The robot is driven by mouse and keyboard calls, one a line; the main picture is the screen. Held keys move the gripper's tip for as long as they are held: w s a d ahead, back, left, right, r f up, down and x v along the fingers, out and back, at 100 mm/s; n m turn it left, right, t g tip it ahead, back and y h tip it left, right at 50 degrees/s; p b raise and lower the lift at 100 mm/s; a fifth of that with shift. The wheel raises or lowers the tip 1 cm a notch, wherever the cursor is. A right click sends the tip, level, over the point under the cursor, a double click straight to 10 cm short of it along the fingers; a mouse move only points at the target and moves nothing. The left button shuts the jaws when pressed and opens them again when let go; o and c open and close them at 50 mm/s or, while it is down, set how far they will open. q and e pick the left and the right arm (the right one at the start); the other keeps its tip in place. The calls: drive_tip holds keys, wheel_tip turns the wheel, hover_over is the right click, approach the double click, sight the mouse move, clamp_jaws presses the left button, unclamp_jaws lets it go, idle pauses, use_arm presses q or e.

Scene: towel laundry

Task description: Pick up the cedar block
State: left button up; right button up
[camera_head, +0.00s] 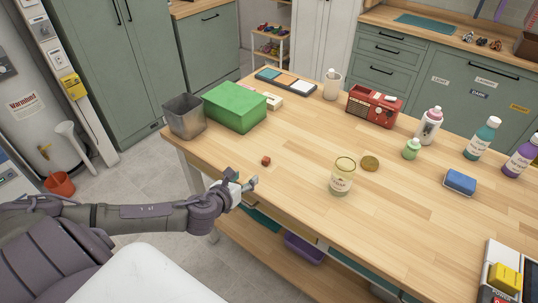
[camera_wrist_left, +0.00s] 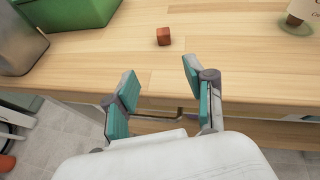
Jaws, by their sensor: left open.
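The cedar block (camera_head: 266,160) is a small reddish-brown cube on the wooden table near its front left edge. My left gripper (camera_head: 250,184) is at the table's front edge, short of the block. In the left wrist view its two teal-padded fingers (camera_wrist_left: 158,88) are spread apart with nothing between them. My right gripper is in neither view.
A green box (camera_head: 235,107) and a grey metal bin (camera_head: 184,117) stand behind the block to the left. A glass jar (camera_head: 342,177) with its lid (camera_head: 369,163) beside it stands to the right. The wooden table (camera_head: 300,140) is clear around the block.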

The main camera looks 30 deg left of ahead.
use_arm(q)
drive_tip(key=r+m, duration=0.1)
drive_tip(key=m, duration=0.1)
drive_tip(key=p, duration=0.1)
approach(265, 159)
drive_tip(key=x, duration=0.5)
drive_tip(key=shift+a+f, duration=0.15)
drive_tip(key=shift+a, duration=0.1)
drive_tip(key=shift+w+f+p, duration=0.1)
drive_tip(key=shift+w+p, duration=0.2)
drive_tip(key=shift+w, duration=0.3)
drive_tip(key=x, duration=0.4)
drive_tip(key=shift+w+d+f, duration=0.1)
drive_tip(key=shift+w+d, duration=0.05)
drive_tip(key=shift+d, duration=0.15)
drive_tip(key=shift+c, duration=1.3)
drive_tip(key=c, duration=0.5)
